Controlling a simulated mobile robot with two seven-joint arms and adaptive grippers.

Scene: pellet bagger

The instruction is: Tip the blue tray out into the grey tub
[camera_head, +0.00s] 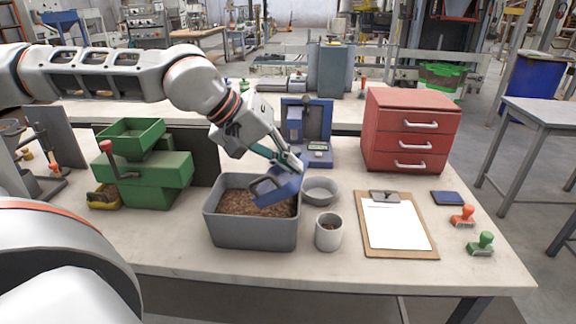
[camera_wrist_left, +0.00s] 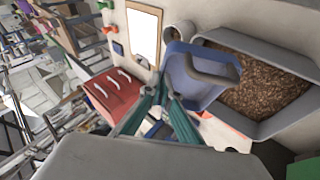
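The blue tray (camera_head: 277,188) is steeply tilted over the right part of the grey tub (camera_head: 252,236), with its lower edge low over the tub's contents. The tub stands on the bench and holds a broad bed of brown pellets. My left gripper (camera_head: 290,163) is shut on the upper end of the tray. In the left wrist view its teal fingers meet at the near edge of the blue tray (camera_wrist_left: 192,78), beside the grey tub (camera_wrist_left: 262,47). My right gripper is not in view.
Right of the tub are a grey bowl (camera_head: 320,190) and a pale cup (camera_head: 328,232). A clipboard (camera_head: 397,246) and stamps lie farther right. A blue machine (camera_head: 318,125) and a red drawer cabinet (camera_head: 408,132) stand behind; a green machine (camera_head: 145,172) is at left.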

